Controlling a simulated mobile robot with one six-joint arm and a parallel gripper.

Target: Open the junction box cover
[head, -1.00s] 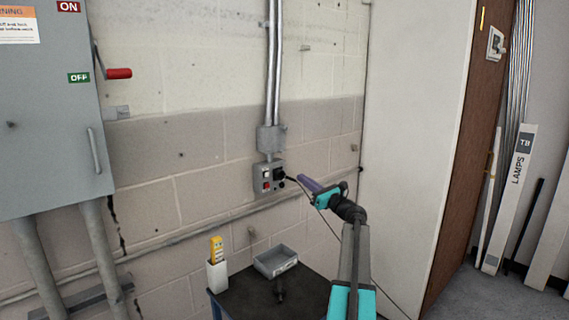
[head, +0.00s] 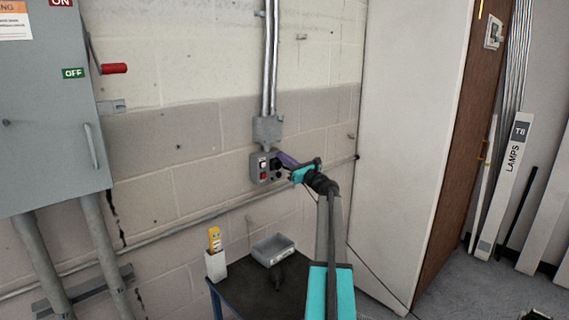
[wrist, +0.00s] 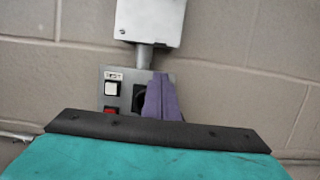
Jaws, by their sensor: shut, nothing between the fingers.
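The junction box (head: 267,129) is a small grey box on the wall at the foot of a vertical conduit. Its flat grey cover (wrist: 150,20) is on, with a screw at the lower left corner in the wrist view. A short pipe joins it to a grey control box (head: 256,168) with white and red switches and a black socket. My gripper (head: 282,157), with purple fingers, is shut and empty. In the wrist view the fingers (wrist: 162,98) are below the cover and overlap the control box's right side. I cannot tell whether they touch it.
A large grey cabinet (head: 50,120) with a red-handled lever (head: 114,69) is on the left. A dark-topped table (head: 245,290) below holds a grey tray (head: 274,248) and a white holder (head: 216,266) with a yellow device. A white panel (head: 405,130) stands to the right.

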